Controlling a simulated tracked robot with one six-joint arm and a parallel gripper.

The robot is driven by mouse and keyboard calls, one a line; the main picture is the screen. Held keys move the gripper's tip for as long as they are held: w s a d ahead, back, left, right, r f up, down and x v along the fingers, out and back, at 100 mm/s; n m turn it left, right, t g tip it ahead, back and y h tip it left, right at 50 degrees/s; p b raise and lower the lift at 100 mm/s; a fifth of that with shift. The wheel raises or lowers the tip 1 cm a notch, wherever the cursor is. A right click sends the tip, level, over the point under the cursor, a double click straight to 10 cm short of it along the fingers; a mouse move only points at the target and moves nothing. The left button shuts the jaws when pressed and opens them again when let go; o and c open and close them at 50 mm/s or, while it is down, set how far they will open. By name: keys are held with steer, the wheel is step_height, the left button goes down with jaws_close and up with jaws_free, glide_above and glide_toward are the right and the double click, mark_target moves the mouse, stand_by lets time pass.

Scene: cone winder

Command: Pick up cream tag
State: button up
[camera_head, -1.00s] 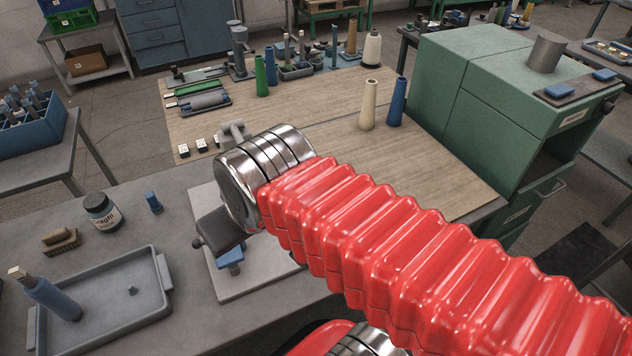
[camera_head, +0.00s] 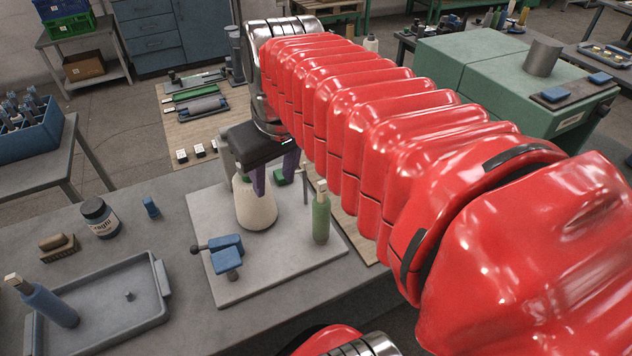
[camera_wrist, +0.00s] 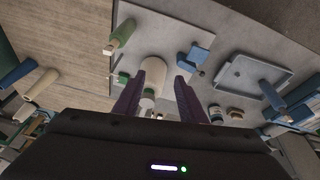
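My gripper (camera_head: 275,186) points down over the grey plate, its purple fingers open. In the wrist view the open gripper (camera_wrist: 160,77) shows a cream cone (camera_wrist: 153,70) between its fingers. In the head view this cone (camera_head: 256,208) stands upright on the plate, with one finger overlapping its upper part. Whether they touch, I cannot tell. I cannot single out the cream tag with certainty. Small white-topped blocks (camera_head: 199,151) lie on the wooden board, and a pale square piece (camera_head: 321,186) tops the green bobbin (camera_head: 321,218).
The grey plate (camera_head: 225,289) also carries a blue clamp-like part (camera_head: 226,252). A grey tray (camera_head: 100,318) with a blue bobbin (camera_head: 50,304) is at left. A dark jar (camera_head: 100,217) and a brush (camera_head: 57,244) stand behind it. My red arm hides much of the board.

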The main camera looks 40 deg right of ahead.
steer(key=d+r+m+g, duration=0.1)
steer(key=d+r, duration=0.3)
steer(key=d, duration=0.8)
steer(key=shift+s+g, duration=0.3)
steer(key=shift+s, duration=0.15)
steer(key=shift+f, duration=0.1)
glide_above(322, 182)
steer(key=s, duration=0.1)
step_height(322, 182, down, 8)
steer(key=shift+a+f, duration=0.2)
steer(key=shift+f, duration=0.05)
steer(key=shift+w+d+f, duration=0.1)
steer(key=shift+w+f, duration=0.1)
steer(key=shift+f, duration=1.1)
steer(key=shift+w+d+f, duration=0.1)
steer(key=shift+w+f, duration=0.1)
steer(key=shift+f, duration=1.05)
steer(key=shift+c, duration=0.4)
steer(key=c, duration=0.7)
